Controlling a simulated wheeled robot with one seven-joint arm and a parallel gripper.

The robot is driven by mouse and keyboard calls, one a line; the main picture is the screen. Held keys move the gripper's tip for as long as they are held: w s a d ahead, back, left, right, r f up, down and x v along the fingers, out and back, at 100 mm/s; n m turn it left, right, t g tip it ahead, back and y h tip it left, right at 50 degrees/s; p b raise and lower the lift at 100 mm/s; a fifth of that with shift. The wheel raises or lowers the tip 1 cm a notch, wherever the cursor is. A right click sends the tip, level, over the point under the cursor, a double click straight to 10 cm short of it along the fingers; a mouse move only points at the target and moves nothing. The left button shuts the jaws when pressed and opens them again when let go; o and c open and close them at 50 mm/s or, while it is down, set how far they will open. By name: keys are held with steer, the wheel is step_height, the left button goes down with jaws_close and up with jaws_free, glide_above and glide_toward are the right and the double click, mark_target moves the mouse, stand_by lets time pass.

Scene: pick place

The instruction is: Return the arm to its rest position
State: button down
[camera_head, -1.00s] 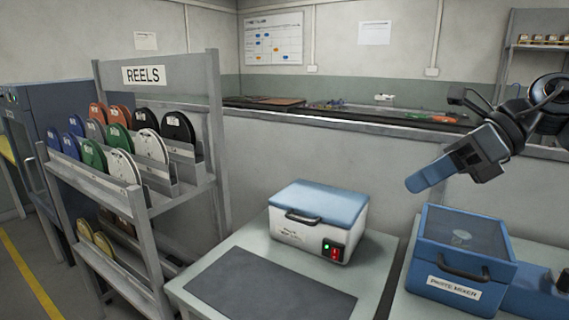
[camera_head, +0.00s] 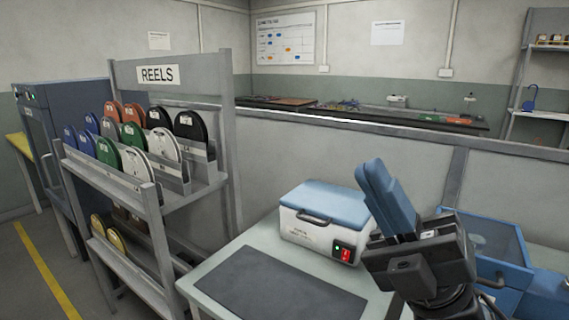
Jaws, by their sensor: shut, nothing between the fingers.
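My gripper (camera_head: 374,170) is at the right of the head view, with its blue fingers pressed together and pointing up and slightly left. Nothing shows between the fingers. The gripper stands in front of the right part of the table area, covering part of a blue box (camera_head: 492,240) and the right edge of a white box with a blue lid (camera_head: 318,240). It appears apart from both, though the depth is hard to judge.
A grey rack labelled REELS (camera_head: 157,74) holds several coloured reels at the left. A dark mat (camera_head: 265,283) lies bare on the table (camera_head: 228,262) in front of the white box. A low wall (camera_head: 300,150) runs behind.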

steer(key=s+d+f+m+t+h, duration=0.4)
steer(key=s+f+m+h, duration=0.75)
steer(key=m+h, duration=0.4)
steer(key=s+d+f+m+t+h, duration=0.45)
steer(key=s+f+m+h, duration=0.65)
steer(key=m, duration=0.7)
steer(key=s+d+f+g, duration=0.3)
steer(key=s+f+g, duration=0.1)
steer(key=s, duration=0.5)
steer(key=shift+d+f, duration=0.35)
steer(key=shift+f, duration=0.15)
steer(key=shift+g, duration=0.25)
